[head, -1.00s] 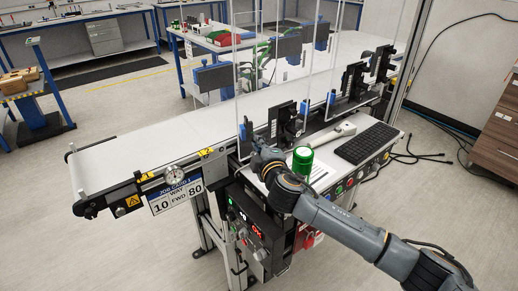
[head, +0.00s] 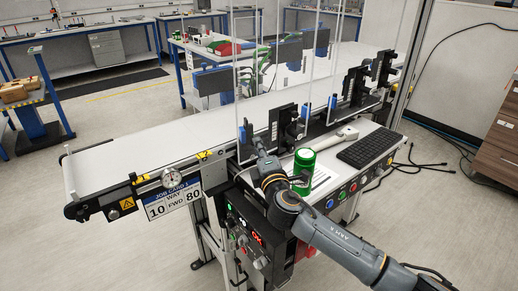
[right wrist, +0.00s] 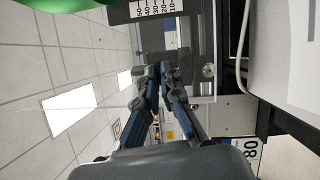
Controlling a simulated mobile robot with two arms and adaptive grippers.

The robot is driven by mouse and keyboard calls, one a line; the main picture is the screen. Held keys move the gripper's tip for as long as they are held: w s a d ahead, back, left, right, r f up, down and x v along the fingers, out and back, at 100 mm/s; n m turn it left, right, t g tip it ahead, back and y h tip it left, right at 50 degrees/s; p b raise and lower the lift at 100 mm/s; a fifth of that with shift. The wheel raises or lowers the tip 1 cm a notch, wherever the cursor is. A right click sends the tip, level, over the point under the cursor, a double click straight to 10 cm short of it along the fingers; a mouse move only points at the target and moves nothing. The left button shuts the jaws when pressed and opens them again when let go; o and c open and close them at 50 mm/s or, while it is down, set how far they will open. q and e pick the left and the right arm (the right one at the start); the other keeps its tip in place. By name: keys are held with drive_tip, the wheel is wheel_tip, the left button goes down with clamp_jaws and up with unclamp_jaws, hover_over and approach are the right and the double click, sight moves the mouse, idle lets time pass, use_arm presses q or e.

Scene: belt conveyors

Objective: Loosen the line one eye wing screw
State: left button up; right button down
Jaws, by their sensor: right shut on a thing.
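The line one eye bracket (head: 284,121) is a dark upright assembly at the near side of the belt. My right gripper (head: 258,142) reaches up to its left side. In the right wrist view its two fingers (right wrist: 160,72) are close together at the tips, shut on a small dark part beside the bracket. That part appears to be the wing screw; the fingers hide most of it. A black plate with a printed scale (right wrist: 155,10) shows above the fingertips. My left gripper is not in view.
A green can (head: 303,165) stands on the white side shelf, close to the right of my arm. A keyboard (head: 366,149) lies farther right. The white belt (head: 130,150) is clear at left. Control boxes with buttons (head: 250,232) hang below.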

drive_tip(key=shift+f, duration=0.1)
drive_tip(key=c, duration=1.5)
unclamp_jaws()
drive_tip(key=v, duration=1.2)
